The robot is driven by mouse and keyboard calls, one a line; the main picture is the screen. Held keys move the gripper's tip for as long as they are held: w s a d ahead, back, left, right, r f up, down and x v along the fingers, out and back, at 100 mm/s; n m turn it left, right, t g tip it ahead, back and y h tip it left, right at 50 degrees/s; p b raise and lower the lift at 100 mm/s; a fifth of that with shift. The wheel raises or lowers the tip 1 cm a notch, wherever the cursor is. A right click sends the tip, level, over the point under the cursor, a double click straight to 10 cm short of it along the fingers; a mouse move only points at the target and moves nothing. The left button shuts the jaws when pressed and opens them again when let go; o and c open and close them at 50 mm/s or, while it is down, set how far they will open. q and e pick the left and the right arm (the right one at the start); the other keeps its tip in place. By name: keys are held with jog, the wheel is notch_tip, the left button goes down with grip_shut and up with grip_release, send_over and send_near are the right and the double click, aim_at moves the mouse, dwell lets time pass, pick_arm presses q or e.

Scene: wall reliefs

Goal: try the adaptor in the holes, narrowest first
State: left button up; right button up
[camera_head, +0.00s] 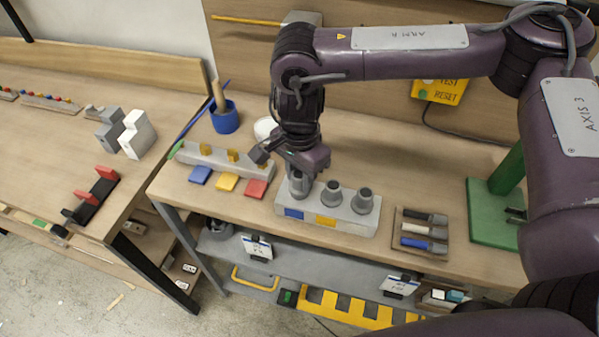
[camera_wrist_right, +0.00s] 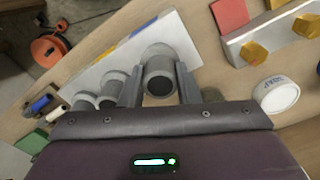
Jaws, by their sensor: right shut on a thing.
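A grey stepped cylinder, which I take to be the adaptor (camera_head: 298,186), is at the left end of a light grey block (camera_head: 334,222). My right gripper (camera_head: 300,174) comes down over it from above. In the right wrist view its two fingers (camera_wrist_right: 157,72) are on either side of the cylinder (camera_wrist_right: 158,82), whose dark open end faces the camera. Two similar grey cylinders (camera_head: 331,194) (camera_head: 362,201) stand upright on the same block, to the right. Whether the held cylinder's base touches the block is not clear. No empty hole shows clearly. My left gripper is out of view.
A tray of handled tools (camera_head: 421,232) and a green stand (camera_head: 490,213) are to the right. A blue cup (camera_head: 225,119) is at the back left.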

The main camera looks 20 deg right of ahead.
jog(key=shift+f+b, duration=0.3)
jog(key=shift+f, duration=0.15)
jog(key=o, duration=1)
jog(key=shift+o, duration=0.2)
jog(key=shift+r, duration=3.9)
